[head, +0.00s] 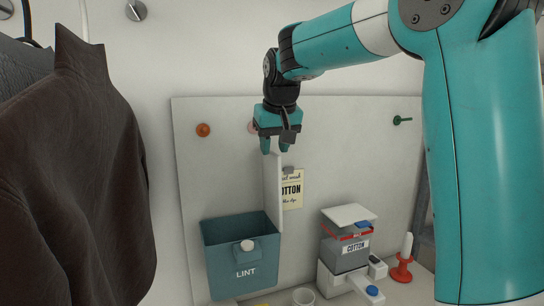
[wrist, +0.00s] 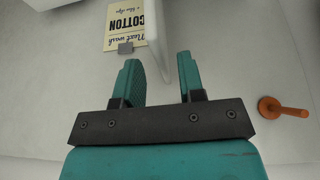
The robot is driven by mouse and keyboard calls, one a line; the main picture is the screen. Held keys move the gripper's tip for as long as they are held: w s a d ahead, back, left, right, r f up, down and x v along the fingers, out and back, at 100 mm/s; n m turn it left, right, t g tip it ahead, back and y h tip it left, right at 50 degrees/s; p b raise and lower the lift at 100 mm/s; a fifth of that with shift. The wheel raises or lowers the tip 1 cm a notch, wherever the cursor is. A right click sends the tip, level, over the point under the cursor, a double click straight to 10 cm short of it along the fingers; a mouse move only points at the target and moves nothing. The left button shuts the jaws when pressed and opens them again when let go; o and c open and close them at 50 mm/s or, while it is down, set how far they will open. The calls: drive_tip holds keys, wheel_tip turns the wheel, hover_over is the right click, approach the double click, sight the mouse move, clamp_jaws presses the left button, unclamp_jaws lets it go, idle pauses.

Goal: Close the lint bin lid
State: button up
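The lint bin (head: 240,262) is a teal box labelled LINT with a round pale knob on its front, against the backboard in the head view. Its white lid (head: 273,195) stands upright, open, at the bin's right edge. My gripper (head: 274,148) points down at the lid's top edge. In the wrist view my gripper (wrist: 159,60) is open, and the lid (wrist: 157,40) shows between its two fingers. I cannot tell whether either finger touches the lid. The bin's inside is mostly hidden.
A COTTON card (head: 292,189) hangs behind the lid. A dark garment (head: 75,180) hangs at left. An orange peg (head: 203,130) juts from the backboard.

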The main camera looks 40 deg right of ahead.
sight(273, 152)
drive_tip(key=shift+p+x, duration=0.3)
drive_tip(key=shift+x, duration=1.75)
clamp_jaws()
